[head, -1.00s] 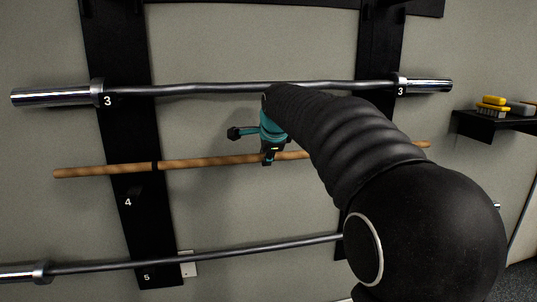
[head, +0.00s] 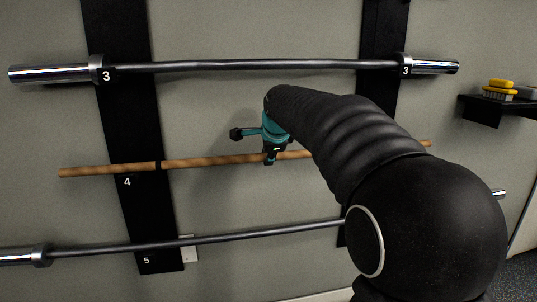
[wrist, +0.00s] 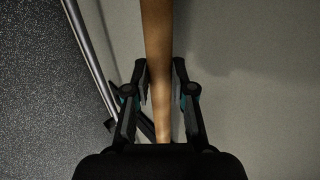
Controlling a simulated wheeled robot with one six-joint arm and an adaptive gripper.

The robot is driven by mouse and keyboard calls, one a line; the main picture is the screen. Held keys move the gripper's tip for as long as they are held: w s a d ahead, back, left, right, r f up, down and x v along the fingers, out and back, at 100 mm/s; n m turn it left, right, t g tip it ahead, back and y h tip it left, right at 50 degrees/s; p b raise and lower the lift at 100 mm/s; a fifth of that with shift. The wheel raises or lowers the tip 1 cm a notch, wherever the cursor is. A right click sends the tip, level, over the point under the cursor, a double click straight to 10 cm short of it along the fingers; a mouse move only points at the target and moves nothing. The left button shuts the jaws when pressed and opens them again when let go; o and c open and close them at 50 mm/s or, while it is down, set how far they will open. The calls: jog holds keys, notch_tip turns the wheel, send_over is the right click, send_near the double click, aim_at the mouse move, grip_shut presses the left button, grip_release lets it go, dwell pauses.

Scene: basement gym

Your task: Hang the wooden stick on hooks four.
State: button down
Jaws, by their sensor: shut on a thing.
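The wooden stick (head: 215,161) is long and light brown, with a narrow dark band left of its middle. It runs nearly level across the rack, its left end slightly lower in the head view. My gripper (head: 269,158) is shut on it near the middle. In the wrist view the stick (wrist: 157,40) passes between the two fingers (wrist: 161,85). The left number 4 label (head: 127,182) shows on the black upright just below the stick. The left hook four is hidden at the stick; I cannot tell whether they touch. The right hook four is hidden behind my arm.
A barbell (head: 240,65) hangs above on hooks three. Another barbell (head: 255,235) lies below at level five. The black left upright (head: 122,35) and right upright (head: 384,22) stand against the grey wall. A small shelf (head: 483,110) with yellow items is at right.

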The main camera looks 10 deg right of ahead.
jog(key=c, duration=0.9)
grip_release()
